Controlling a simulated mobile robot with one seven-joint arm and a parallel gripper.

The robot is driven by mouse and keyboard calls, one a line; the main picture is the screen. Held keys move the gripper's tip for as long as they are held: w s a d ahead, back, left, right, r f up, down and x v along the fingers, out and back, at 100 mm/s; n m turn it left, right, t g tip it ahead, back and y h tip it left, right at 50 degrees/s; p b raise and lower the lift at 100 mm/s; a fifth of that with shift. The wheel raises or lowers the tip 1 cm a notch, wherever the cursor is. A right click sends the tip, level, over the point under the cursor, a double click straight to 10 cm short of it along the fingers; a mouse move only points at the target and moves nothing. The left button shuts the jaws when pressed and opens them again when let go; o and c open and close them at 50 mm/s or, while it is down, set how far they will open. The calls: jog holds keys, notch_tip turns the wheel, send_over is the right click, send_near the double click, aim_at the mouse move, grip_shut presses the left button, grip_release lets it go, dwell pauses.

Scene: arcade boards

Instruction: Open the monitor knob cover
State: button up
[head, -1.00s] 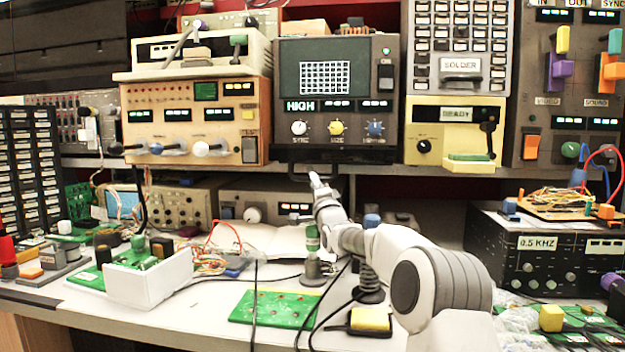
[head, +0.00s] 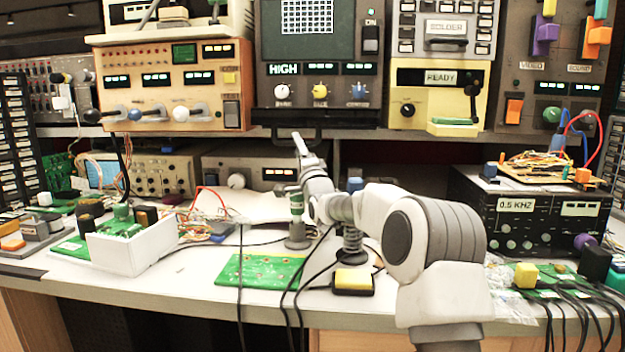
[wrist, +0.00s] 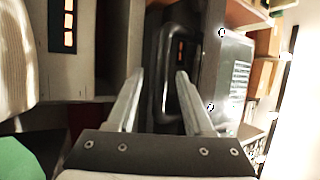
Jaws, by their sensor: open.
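The dark grey monitor (head: 345,80) stands at the upper middle of the head view, its screen grid at the top. Three knobs, white, yellow (head: 320,91) and blue, show in a row below it. A dark handle (head: 312,141) is at the monitor's lower edge. It also shows in the wrist view (wrist: 163,75), running lengthwise between my fingers. My gripper (head: 297,140) is open, its tips close to the handle from below. In the wrist view my gripper (wrist: 153,72) has a finger on either side of it, not closed. I cannot tell if they touch it.
A tan panel (head: 210,84) with levers is left of the monitor, and a yellow unit (head: 412,92) is to the right. Below my arm the bench holds a white box (head: 130,252), a green board (head: 262,270) and a yellow-topped block (head: 353,281). Black cables hang near my arm.

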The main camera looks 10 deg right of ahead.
jog(key=p+v, duration=0.1)
jog(key=v, duration=1.4)
jog(key=s+a+f+n+g+h, duration=0.1)
jog(key=s+f+n+g, duration=0.4)
jog(key=s, duration=0.9)
jog(key=s+a+f+n+g+h+p, duration=0.1)
jog(key=s+f+n+g, duration=0.35)
jog(key=s, duration=0.95)
jog(key=s+f+n+g+h, duration=0.15)
jog(key=s+n+g, duration=0.5)
jog(key=s, duration=0.75)
notch_tip(320, 180, up, 21)
jog(key=m+g+p, duration=0.1)
jog(key=p, duration=2.1)
jog(key=shift+w+r+y, duration=0.15)
jog(key=shift+r+y, duration=0.05)
jog(key=shift+y, duration=0.15)
jog(key=shift+a, duration=0.15)
